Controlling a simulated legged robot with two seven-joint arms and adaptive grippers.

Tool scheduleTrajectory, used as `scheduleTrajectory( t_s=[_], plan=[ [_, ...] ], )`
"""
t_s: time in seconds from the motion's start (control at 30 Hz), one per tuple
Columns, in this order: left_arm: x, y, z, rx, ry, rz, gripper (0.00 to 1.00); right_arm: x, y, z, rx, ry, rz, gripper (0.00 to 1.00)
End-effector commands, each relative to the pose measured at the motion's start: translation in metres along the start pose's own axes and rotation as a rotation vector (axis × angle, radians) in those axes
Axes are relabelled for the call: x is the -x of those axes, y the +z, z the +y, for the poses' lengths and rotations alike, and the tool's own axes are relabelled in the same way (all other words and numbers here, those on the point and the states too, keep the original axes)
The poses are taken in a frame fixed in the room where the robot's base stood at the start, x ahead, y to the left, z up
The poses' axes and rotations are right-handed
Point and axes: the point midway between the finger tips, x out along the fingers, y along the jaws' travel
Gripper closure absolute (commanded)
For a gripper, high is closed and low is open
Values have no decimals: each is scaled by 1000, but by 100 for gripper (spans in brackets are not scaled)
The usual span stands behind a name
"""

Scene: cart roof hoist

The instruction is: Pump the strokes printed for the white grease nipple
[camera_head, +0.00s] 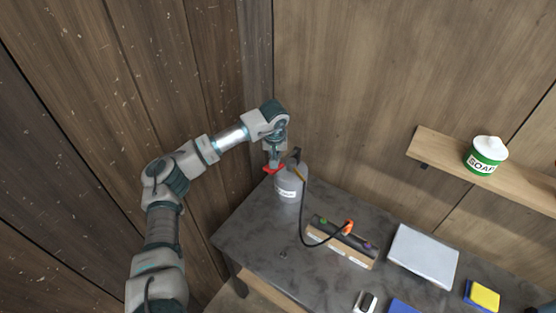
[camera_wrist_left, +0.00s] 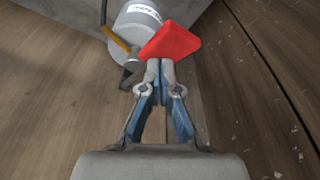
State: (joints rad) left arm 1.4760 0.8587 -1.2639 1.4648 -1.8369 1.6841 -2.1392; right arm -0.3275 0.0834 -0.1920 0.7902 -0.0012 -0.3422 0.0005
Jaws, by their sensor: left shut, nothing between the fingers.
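A grey grease pump (camera_head: 288,186) with a white label stands at the table's back corner; it also shows in the left wrist view (camera_wrist_left: 131,32). Its red lever end (camera_head: 273,170) shows large in the wrist view (camera_wrist_left: 172,42). My left gripper (camera_head: 273,163) is shut, its fingertips (camera_wrist_left: 160,65) right at the red lever end, with nothing gripped between them; whether they touch it I cannot tell. A black hose runs from the pump to an orange coupler (camera_head: 348,227) on the nipple block (camera_head: 343,248). Green and purple nipples show there; a white one I cannot make out. The printed labels are too small to read.
A silver closed box (camera_head: 423,256) lies right of the block. A yellow sponge-like block (camera_head: 485,296) and small items lie at the front right. A wall shelf (camera_head: 520,178) holds a soap tub (camera_head: 486,155). Wooden walls stand close behind and left of the pump.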

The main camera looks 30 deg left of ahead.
Motion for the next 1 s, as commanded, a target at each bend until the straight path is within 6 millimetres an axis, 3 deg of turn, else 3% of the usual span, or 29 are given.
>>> scheduleTrajectory(
  t_s=[0.27, 1.0],
  plan=[
    [-5, 2, 1, -1, -1, 1, 100, -3, 1, 1, 0, -1, 0, 60],
    [-78, 16, 0, 0, -1, -1, 100, -40, 10, -2, 0, -2, -10, 60]
  ],
)
